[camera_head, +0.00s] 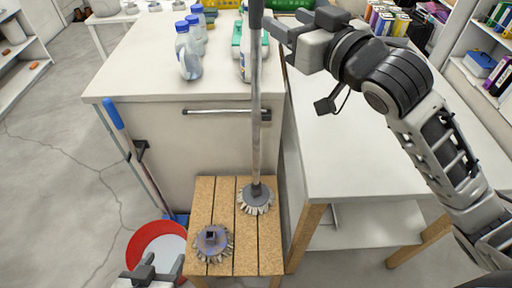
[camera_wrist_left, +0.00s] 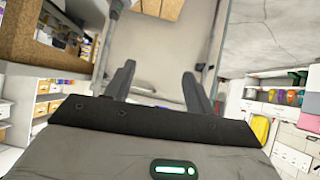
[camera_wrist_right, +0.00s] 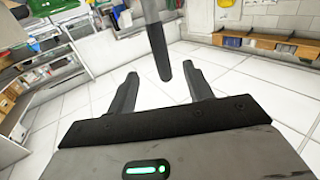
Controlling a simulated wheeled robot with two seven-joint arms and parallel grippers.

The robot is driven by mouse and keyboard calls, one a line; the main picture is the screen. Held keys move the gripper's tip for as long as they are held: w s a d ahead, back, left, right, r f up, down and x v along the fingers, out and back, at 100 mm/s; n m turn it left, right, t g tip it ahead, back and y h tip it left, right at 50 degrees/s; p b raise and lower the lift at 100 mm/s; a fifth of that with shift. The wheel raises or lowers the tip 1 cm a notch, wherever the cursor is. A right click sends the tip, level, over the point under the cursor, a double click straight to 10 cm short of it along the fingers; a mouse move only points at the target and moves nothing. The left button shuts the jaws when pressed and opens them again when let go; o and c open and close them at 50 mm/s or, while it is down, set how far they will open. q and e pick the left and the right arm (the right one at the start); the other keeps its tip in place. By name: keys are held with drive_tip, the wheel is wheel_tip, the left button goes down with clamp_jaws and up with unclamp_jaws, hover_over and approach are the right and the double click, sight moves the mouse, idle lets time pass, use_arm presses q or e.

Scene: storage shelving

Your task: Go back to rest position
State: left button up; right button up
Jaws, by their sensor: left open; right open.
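A long-handled brush (camera_head: 255,130) stands upright with its bristled head on a wooden slatted stool (camera_head: 224,205). Its dark upper grip also shows in the right wrist view (camera_wrist_right: 160,55), just past and between the fingertips. My right gripper (camera_head: 281,38) is open and empty beside the upper handle, and I cannot tell whether it touches it. My left gripper (camera_head: 150,268) is low at the bottom edge of the head view, near the stool's front left; its open, empty fingers show in the left wrist view (camera_wrist_left: 157,85).
A separate round brush head (camera_head: 213,243) lies on the stool. A red-rimmed bucket (camera_head: 156,243) and a blue-topped pole (camera_head: 130,145) stand left of it. Bottles (camera_head: 188,52) stand on the white cabinet (camera_head: 135,60). A white table (camera_head: 350,150) lies under my right arm. Floor at left is clear.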

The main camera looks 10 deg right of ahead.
drive_tip(key=p+v, duration=0.4)
drive_tip(key=v, duration=0.2)
drive_tip(key=s+d+f+m+g+h, duration=0.1)
drive_tip(key=s+f+g+h, duration=0.2)
drive_tip(key=f, duration=0.6)
drive_tip(key=s+d+f+m+g+h, duration=0.1)
drive_tip(key=s+d+f+g+h, duration=0.15)
drive_tip(key=f, duration=0.65)
drive_tip(key=s+f+g, duration=0.8)
drive_tip(key=s+f, duration=0.2)
drive_tip(key=s, duration=0.3)
use_arm(q)
drive_tip(key=shift+s+a+r, duration=0.1)
drive_tip(key=shift+a+r, duration=0.05)
drive_tip(key=shift+r, duration=0.3)
drive_tip(key=shift+s+a+r, duration=0.1)
drive_tip(key=shift+a+r, duration=0.05)
drive_tip(key=shift+r, duration=0.3)
use_arm(e)
drive_tip(key=w+a+f+t+y, duration=0.2)
drive_tip(key=w+a+f+t, duration=0.3)
drive_tip(key=f, duration=0.4)
drive_tip(key=shift+a+n+t, duration=0.3)
drive_tip(key=shift+a+t, duration=0.1)
drive_tip(key=shift+t, duration=0.35)
